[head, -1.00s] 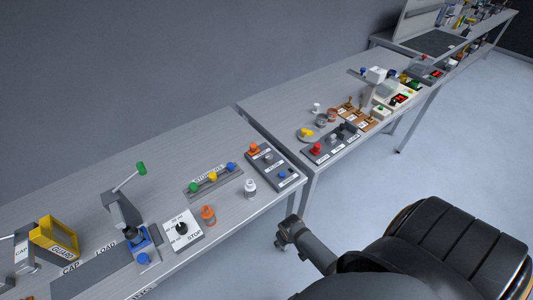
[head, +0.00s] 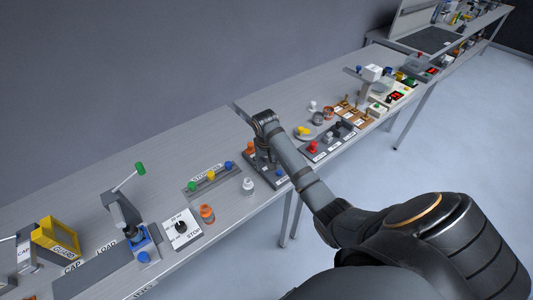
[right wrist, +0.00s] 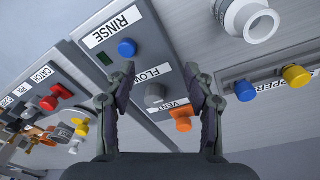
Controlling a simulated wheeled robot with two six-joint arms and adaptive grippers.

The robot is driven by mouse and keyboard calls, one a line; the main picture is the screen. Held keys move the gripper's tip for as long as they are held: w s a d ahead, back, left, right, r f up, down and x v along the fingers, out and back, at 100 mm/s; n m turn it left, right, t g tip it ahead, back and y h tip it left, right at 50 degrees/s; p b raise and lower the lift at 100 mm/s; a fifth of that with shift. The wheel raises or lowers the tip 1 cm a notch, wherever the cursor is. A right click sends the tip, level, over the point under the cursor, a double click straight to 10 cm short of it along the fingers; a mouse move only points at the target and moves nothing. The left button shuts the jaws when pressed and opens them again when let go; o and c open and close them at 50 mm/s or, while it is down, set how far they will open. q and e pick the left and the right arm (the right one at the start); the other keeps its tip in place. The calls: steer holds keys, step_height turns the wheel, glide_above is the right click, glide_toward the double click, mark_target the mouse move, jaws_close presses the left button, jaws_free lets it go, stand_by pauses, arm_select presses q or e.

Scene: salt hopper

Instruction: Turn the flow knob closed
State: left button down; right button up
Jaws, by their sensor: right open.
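The flow knob (right wrist: 155,94) is a grey round knob beside the FLOW label on a dark grey panel (right wrist: 143,22). In the right wrist view it lies between the fingers of my right gripper (right wrist: 160,70), which is open; contact is not visible. In the head view my right gripper (head: 266,165) points down over the panel (head: 254,178) and hides the flow knob. On the same panel are an orange VENT knob (right wrist: 183,123) and a blue RINSE button (right wrist: 127,47). My left gripper is not in view.
Across a table gap, a dark panel with a red knob (head: 313,147) stands to the right. The bench behind the rack is clear.

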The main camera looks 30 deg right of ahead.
steer(key=w+d+r+m+g+y, duration=0.1)
steer(key=w+d+r+m, duration=0.25)
steer(key=w+r, duration=0.35)
steer(key=f, duration=0.6)
steer(key=f+p, duration=0.1)
steer(key=f, duration=0.3)
steer(key=shift+s+d, duration=0.1)
steer(key=shift+d, duration=0.2)
jaws_close()
